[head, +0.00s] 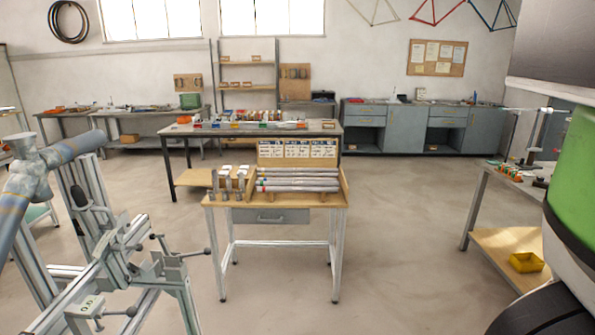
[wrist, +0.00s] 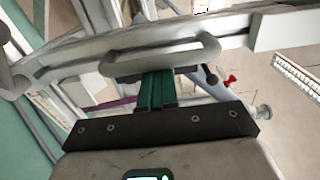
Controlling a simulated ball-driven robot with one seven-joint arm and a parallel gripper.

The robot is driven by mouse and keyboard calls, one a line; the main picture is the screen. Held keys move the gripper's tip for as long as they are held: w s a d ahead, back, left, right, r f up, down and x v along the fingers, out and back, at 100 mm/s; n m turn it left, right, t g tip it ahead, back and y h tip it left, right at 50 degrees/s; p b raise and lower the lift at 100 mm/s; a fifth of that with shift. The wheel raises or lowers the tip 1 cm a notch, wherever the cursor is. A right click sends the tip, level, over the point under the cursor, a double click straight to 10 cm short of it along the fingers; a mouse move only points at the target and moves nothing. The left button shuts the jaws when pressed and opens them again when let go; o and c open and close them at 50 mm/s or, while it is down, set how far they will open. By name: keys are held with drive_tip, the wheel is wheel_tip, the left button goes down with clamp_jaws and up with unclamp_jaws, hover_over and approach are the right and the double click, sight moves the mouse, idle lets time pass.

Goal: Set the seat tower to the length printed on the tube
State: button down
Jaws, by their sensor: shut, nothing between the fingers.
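The frame jig (head: 130,265) stands at the left in the head view, with metal rails, uprights and clamp handles. I cannot tell for sure which upright is the seat tower. Several silver tubes (head: 298,183) lie in a rack on the small wooden-topped table; any print on them is too small to read. My gripper (wrist: 158,78) shows in the wrist view, its dark green fingers together and empty. Its tips are at a grey loop-shaped handle (wrist: 165,60) on a pale metal bar; I cannot tell whether they touch. My gripper is not visible in the head view.
In the wrist view, a red knob (wrist: 230,80), a silver knob (wrist: 263,113) and a marked strip (wrist: 298,75) lie to the right. In the head view, a workbench (head: 260,128) stands behind the small table (head: 275,200). Another bench (head: 510,180) is at right. Floor between is clear.

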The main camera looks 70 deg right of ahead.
drive_tip(key=shift+a, duration=0.15)
idle(0.3)
drive_tip(key=shift+w+d+b, duration=0.3)
drive_tip(key=shift+d+b, duration=0.65)
drive_tip(key=shift+b, duration=0.05)
